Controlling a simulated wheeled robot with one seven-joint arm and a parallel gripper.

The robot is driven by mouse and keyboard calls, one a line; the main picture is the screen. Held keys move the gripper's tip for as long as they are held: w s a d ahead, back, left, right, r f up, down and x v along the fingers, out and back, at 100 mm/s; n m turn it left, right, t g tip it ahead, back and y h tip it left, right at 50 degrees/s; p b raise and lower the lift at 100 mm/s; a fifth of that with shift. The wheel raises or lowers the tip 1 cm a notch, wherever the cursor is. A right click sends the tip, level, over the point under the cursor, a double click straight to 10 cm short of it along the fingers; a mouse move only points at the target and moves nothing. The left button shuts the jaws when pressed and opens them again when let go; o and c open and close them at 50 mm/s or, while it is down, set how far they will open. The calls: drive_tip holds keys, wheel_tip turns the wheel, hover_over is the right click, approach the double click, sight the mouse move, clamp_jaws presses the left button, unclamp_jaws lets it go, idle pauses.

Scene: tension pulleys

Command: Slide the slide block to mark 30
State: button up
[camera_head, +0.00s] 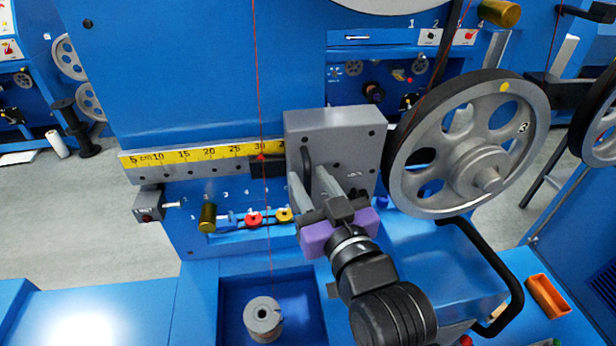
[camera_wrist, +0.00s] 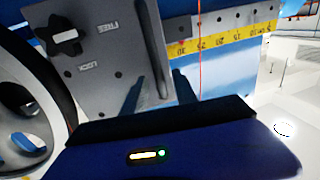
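The slide block (camera_head: 335,125) is a grey block on the rail beside the yellow scale (camera_head: 190,156). It also shows in the wrist view (camera_wrist: 105,70). Its dark tab (camera_head: 268,169) reaches left, and a small red pointer tip sits close under the 30 label; an exact match cannot be told. A vertical bar handle (camera_wrist: 158,45) stands on the block's face. My gripper (camera_head: 312,180) is open, its fingers on either side of the handle's lower end in the wrist view (camera_wrist: 160,88), with gaps showing. Contact cannot be told.
A black star knob (camera_wrist: 62,35) is on the block by the words FREE and LOCK. A large grey wheel (camera_head: 470,145) stands close right of the block. A thin red cord (camera_head: 257,80) hangs across the scale to a grey weight (camera_head: 263,318). Coloured knobs line the panel below.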

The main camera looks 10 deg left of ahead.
drive_tip(key=v, duration=0.6)
drive_tip(key=shift+b, duration=0.45)
drive_tip(key=shift+s+d, duration=0.1)
drive_tip(key=shift+s, duration=0.05)
drive_tip(key=s+d+f+m+t+h, duration=0.3)
drive_tip(key=s+d+f+m+h, duration=0.15)
drive_tip(key=s+d, duration=0.65)
drive_tip(key=s+d+f+g+h, duration=0.1)
drive_tip(key=s+d+f, duration=0.2)
drive_tip(key=s, duration=0.4)
drive_tip(key=s+d+f+g+h, duration=0.1)
drive_tip(key=s+d+f, duration=0.3)
drive_tip(key=s, duration=0.3)
drive_tip(key=s+d+f+g+h, duration=0.1)
drive_tip(key=s+d+f+g, duration=0.1)
drive_tip(key=s, duration=0.6)
wheel_tip(320, 180, down, 3)
drive_tip(key=shift+d+r+m+h, duration=0.15)
drive_tip(key=shift+d+m+h, duration=0.25)
drive_tip(key=shift+d, duration=0.3)
